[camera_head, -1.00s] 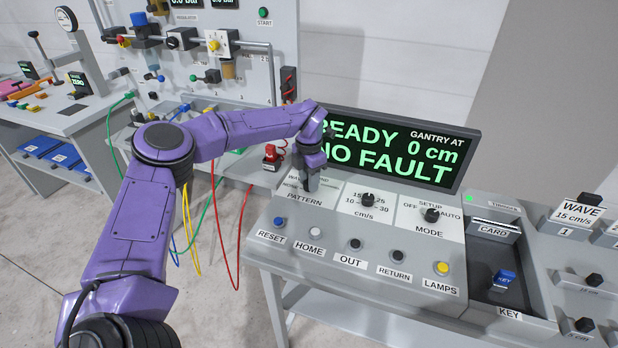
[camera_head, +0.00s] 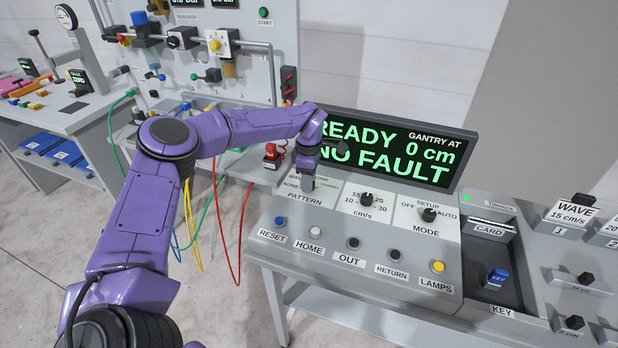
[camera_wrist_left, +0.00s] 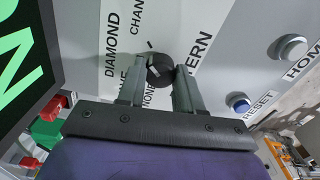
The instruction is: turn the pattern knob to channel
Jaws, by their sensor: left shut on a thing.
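The pattern knob is a dark round knob (camera_wrist_left: 160,69) on a white label plate, in the left wrist view between my fingertips. DIAMOND, a cut-off CHAN, partly covered WAVE and NONE are printed around it. My left gripper (camera_head: 308,184) stands over the PATTERN plate (camera_head: 304,200) at the console's left; it also shows in the wrist view (camera_wrist_left: 160,82). Its fingers are shut on the knob from both sides. I cannot tell for sure which label the knob points to. In the head view the gripper covers the knob. My right gripper is not in view.
A screen (camera_head: 400,150) reading READY, NO FAULT stands close behind the gripper. The cm/s knob (camera_head: 367,199) and MODE knob (camera_head: 429,214) are to the right. RESET (camera_head: 280,221), HOME (camera_head: 316,231) and other buttons line the front.

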